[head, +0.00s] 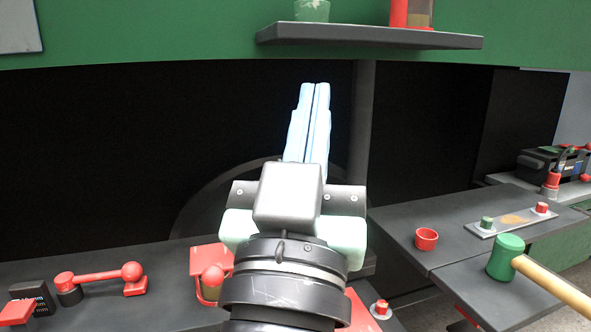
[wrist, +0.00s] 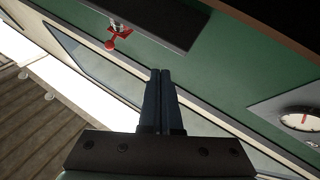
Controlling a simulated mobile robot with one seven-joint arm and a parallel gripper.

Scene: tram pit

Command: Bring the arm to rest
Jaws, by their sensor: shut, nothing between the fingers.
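My gripper (head: 316,92) is raised in the middle of the head view, its light blue fingers pointing up and closed together with nothing between them. It stands in front of the dark opening, with its tips below the grey shelf (head: 368,36). In the wrist view the dark blue fingers (wrist: 160,75) are also together and empty, against the green wall (wrist: 225,85). My arm below the wrist hides part of the dark bench.
A green cup (head: 312,11) and a red item (head: 399,14) stand on the shelf. The bench on the left holds a red-knobbed lever (head: 105,276). On the right are a red cup (head: 426,239) and a green-headed mallet (head: 506,257). A round dial (wrist: 300,120) shows on the wall.

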